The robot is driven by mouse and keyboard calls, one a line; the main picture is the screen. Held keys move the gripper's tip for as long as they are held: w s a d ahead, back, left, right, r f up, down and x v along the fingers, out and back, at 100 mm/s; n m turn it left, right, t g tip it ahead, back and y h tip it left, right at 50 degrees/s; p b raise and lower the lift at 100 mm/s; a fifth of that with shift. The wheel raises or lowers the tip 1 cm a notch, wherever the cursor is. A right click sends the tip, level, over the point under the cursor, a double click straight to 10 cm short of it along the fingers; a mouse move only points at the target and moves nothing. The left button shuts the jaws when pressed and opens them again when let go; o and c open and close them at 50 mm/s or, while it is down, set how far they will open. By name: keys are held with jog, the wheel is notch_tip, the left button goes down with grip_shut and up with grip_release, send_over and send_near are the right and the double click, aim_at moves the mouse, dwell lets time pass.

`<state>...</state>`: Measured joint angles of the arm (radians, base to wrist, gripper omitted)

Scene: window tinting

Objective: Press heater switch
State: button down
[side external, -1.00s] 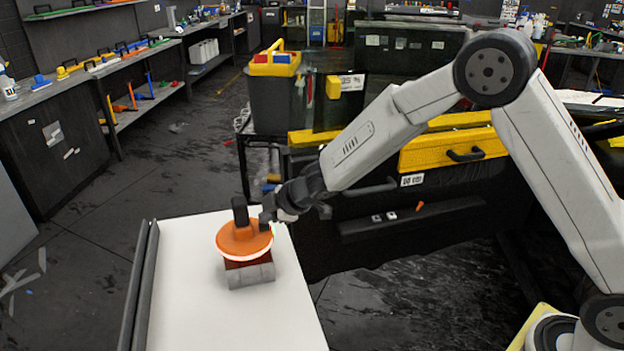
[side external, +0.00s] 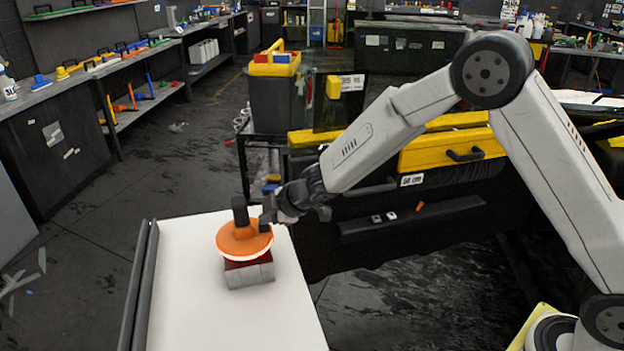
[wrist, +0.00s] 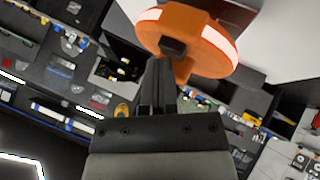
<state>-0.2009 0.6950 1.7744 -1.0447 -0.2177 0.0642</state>
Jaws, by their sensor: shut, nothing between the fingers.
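The heater is a round orange head (side external: 240,238) with a glowing pale rim and a dark upright handle (side external: 240,211). It sits on a grey and dark red block (side external: 249,274) on the white table. In the wrist view the orange head (wrist: 184,40) fills the top centre, with a small black switch-like block (wrist: 172,47) on its near side. My gripper (side external: 267,212) is shut and empty, right beside the heater's right side. In the wrist view its closed fingertips (wrist: 160,62) lie just below the black block. I cannot tell whether they touch it.
The white table (side external: 200,315) is otherwise bare, with a dark rail (side external: 140,290) along its left edge. A dark cart with yellow drawers (side external: 452,150) stands behind my arm. A bin with a yellow-handled caddy (side external: 275,62) stands at the back.

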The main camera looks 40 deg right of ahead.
aim_at(269, 226)
jog(key=shift+f, duration=0.25)
jog(key=shift+r, duration=0.5)
dwell(0.5)
jog(key=shift+r, duration=2.95)
jog(key=shift+d, duration=0.1)
jog(key=s+d+m+g+h, duration=0.1)
jog(key=s+d+m+h, duration=0.3)
jog(key=s+d+m, duration=0.6)
jog(key=s+d+f+m+g, duration=0.2)
jog(key=s, duration=0.7)
jog(key=s+d+f+m+g, duration=0.2)
jog(key=s, duration=0.7)
jog(key=shift+s+d+g, duration=0.2)
jog(key=shift+d+g, duration=0.1)
jog(key=shift+d, duration=0.05)
jog(key=shift+f, duration=0.1)
